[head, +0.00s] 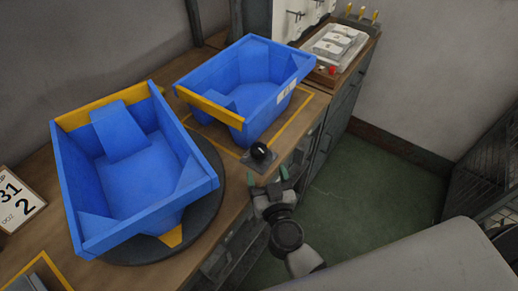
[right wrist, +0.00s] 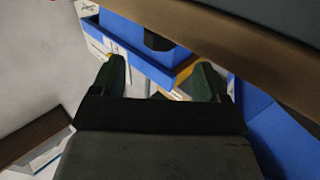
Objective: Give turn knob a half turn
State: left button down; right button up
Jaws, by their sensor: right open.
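My left gripper is not in view.
Another blue bin (head: 295,68) stands behind the knob inside a yellow outline. A white tray of packs (head: 352,35) is at the back. The green floor (head: 365,185) at right is clear.

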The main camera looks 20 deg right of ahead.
aim_at(261, 157)
jog(key=w, duration=0.8)
jog(key=shift+w+d, duration=0.25)
jog(key=shift+w, duration=0.05)
jog(key=c, duration=0.9)
